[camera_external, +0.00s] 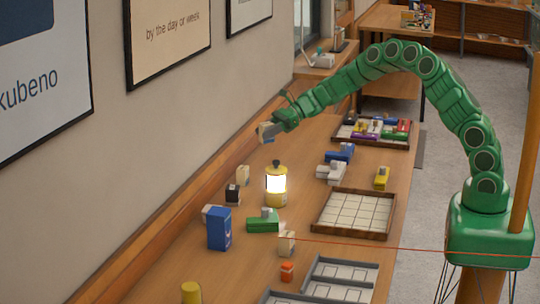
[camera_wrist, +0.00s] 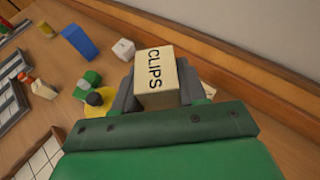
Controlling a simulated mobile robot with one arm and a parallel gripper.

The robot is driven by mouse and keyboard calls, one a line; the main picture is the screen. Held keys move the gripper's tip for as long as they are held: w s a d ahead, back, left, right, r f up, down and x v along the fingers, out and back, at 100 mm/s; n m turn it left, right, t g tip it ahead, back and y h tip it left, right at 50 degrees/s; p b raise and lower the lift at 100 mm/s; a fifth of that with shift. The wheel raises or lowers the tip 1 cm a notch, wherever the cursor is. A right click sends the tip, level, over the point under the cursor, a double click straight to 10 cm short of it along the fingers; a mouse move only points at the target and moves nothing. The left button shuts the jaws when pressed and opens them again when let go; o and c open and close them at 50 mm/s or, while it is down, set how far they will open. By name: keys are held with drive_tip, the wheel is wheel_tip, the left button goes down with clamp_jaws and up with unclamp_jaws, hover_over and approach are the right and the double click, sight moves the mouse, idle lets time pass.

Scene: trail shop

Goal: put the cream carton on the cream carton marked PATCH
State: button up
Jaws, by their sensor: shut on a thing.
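My gripper (camera_external: 274,128) is shut on a cream carton (camera_wrist: 155,78) and holds it in the air above the wall side of the table. The word CLIPS is on the carton's face in the wrist view. The held carton also shows in the external view (camera_external: 264,131). A whitish block with a dark mark (camera_wrist: 124,49) shows ahead in the wrist view. I cannot read PATCH on any of them.
A gridded tray (camera_external: 386,234) lies at the right. The wall runs along the left.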

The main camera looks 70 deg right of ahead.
hover_over(243, 167)
drive_tip(key=s, duration=0.3)
wheel_tip(243, 167, down, 5)
drive_tip(key=shift+w+a+f, duration=0.15)
drive_tip(key=shift+w+f, duration=1.35)
drive_tip(key=shift+w, duration=0.05)
drive_tip(key=shift+f, duration=1.6)
drive_tip(key=shift+f, duration=0.1)
drive_tip(key=o, duration=1.1)
drive_tip(key=shift+s+r, duration=0.1)
drive_tip(key=shift+r, duration=0.15)
drive_tip(key=v, duration=1.1)
drive_tip(key=shift+s+d, duration=0.25)
drive_tip(key=shift+d, duration=0.15)
